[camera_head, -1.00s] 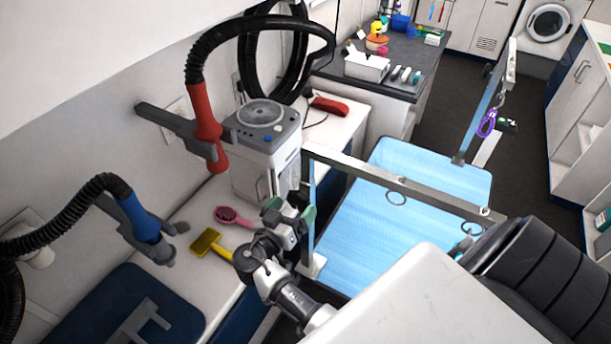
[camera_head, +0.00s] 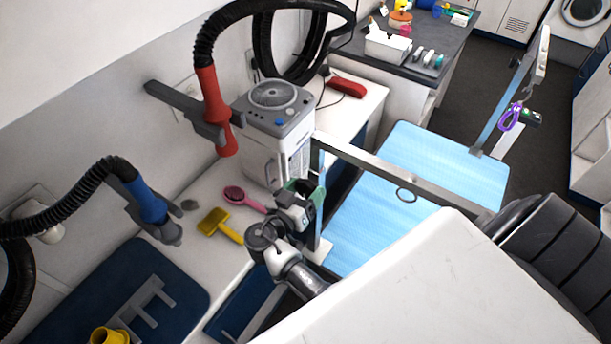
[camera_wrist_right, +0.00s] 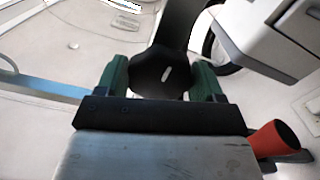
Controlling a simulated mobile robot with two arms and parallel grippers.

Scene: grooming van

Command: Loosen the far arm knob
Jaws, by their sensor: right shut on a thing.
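The arm knob (camera_wrist_right: 160,75) is black with a small white mark, and it sits between the green fingers of my right gripper (camera_wrist_right: 160,82) in the right wrist view. The right gripper is shut on it. In the head view my right gripper (camera_head: 308,192) is at the left upright post (camera_head: 319,210) of the grooming table (camera_head: 425,165); the knob is hidden there behind the fingers. Another post (camera_head: 500,100) stands at the table's right end, with a dark knob-like part (camera_head: 532,117) and a purple loop (camera_head: 509,117). My left gripper is not in view.
A horizontal bar (camera_head: 375,163) runs above the blue table top. Left of the gripper are a grey-white machine (camera_head: 272,125), a pink brush (camera_head: 243,198), a yellow brush (camera_head: 220,225), and red (camera_head: 213,105) and blue (camera_head: 150,203) hose nozzles. A yellow cup (camera_head: 108,336) is at lower left.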

